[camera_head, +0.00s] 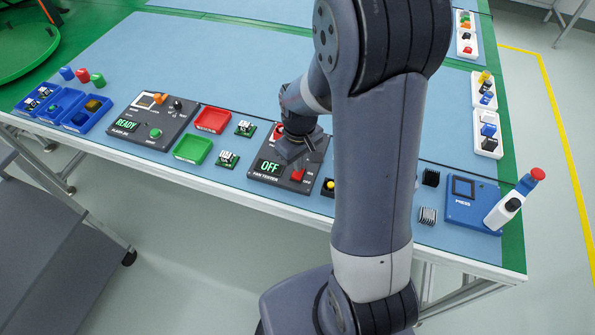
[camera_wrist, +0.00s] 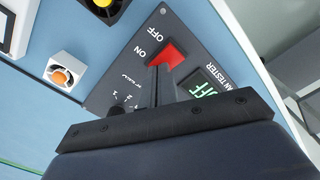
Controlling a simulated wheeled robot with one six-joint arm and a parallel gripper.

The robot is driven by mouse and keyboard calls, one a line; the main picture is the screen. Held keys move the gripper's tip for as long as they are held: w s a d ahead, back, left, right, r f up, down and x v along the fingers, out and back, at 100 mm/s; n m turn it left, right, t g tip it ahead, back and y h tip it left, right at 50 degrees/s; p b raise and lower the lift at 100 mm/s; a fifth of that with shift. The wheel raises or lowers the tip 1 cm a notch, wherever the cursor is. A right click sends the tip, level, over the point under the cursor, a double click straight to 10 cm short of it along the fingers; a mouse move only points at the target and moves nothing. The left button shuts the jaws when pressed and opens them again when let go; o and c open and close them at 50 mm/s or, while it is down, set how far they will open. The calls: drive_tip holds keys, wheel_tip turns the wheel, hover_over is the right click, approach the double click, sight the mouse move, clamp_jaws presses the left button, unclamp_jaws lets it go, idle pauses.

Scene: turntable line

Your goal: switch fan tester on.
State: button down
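The fan tester (camera_head: 262,178) is a dark grey panel near the table's front edge. Its display (camera_head: 270,167) reads OFF in green. Its red rocker switch (camera_head: 297,174) shows at the panel's front right, and the wrist view shows the switch (camera_wrist: 172,54) beside printed OFF and ON labels. My gripper (camera_head: 312,149) is over the panel, its two dark fingers together. In the wrist view the fingertips (camera_wrist: 160,70) overlap the near part of the red switch; whether they touch it I cannot tell. In that view the display (camera_wrist: 203,87) is partly hidden by my gripper.
A dark flasher panel (camera_head: 150,122) reading READY, a red tray (camera_head: 213,119) and a green tray (camera_head: 193,149) stand to the left. A small fan with an orange hub (camera_wrist: 62,76) lies beside the tester. A blue press (camera_head: 473,205) stands at the right.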

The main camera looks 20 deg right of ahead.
wheel_tip(320, 180, up, 7)
drive_tip(key=p, duration=0.5)
drive_tip(key=shift+f, duration=0.1)
idle(0.4)
drive_tip(key=shift+f, duration=0.1)
wheel_tip(320, 180, down, 7)
drive_tip(key=b, duration=0.5)
drive_tip(key=shift+r, duration=0.2)
